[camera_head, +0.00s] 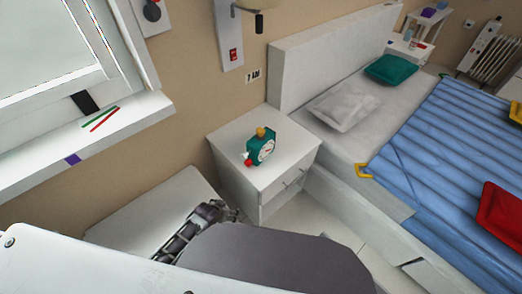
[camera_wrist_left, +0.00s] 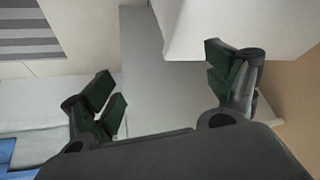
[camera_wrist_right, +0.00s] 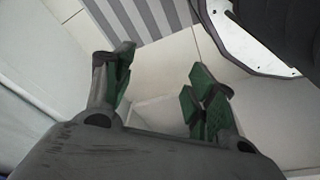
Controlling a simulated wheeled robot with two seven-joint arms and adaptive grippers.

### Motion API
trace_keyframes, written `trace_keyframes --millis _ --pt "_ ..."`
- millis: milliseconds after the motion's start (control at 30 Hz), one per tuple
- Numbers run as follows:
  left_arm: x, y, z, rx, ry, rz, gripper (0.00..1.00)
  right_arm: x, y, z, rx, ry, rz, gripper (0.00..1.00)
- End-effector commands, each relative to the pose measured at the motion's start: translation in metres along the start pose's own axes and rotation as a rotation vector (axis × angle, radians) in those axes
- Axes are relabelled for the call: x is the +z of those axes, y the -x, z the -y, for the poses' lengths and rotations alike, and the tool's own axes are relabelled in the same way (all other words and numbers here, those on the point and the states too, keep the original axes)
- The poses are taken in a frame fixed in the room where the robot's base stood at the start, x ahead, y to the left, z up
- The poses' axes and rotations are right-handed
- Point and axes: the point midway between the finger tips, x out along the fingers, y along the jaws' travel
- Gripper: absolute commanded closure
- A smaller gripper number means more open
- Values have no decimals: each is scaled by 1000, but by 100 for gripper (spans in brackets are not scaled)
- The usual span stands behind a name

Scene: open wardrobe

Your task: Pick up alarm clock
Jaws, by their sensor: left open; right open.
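The alarm clock (camera_head: 264,151) is green with a pale round dial, an orange top and red parts at its lower left. It stands upright on the white nightstand (camera_head: 290,160) in the head view and shows in neither wrist view. My left gripper (camera_wrist_left: 166,80) is open and empty, with pale flat surfaces beyond its fingers. My right gripper (camera_wrist_right: 160,76) is open and empty, over tiled floor and a pale surface. A dark jointed part of my arm shows low in the head view, apart from the clock; I cannot tell which arm.
A bed (camera_head: 430,150) with a blue cover stands right of the nightstand. A white surface (camera_head: 150,215) lies left of it, below a windowsill (camera_head: 75,145) with small coloured items. A wall lamp (camera_head: 231,40) hangs above. The nightstand top around the clock is clear.

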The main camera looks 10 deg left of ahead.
Motion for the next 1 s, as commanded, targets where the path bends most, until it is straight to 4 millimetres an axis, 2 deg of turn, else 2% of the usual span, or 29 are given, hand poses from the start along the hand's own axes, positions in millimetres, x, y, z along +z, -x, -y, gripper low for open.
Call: trace_keyframes --millis 33,200,500,700,1000 --pt "-17 -1 6 -3 -10 -38 12 0 -3 1 -2 1 0 44" --pt "-74 6 16 3 -30 -163 12 -2 -6 4 -7 2 3 44" --pt "-156 30 22 44 -66 -358 12 -4 -10 10 -17 5 10 44" --pt "-196 51 21 86 -92 -464 12 -5 -12 14 -23 7 15 44" --pt "-236 84 15 164 -129 -584 12 -6 -14 19 -33 11 21 44"
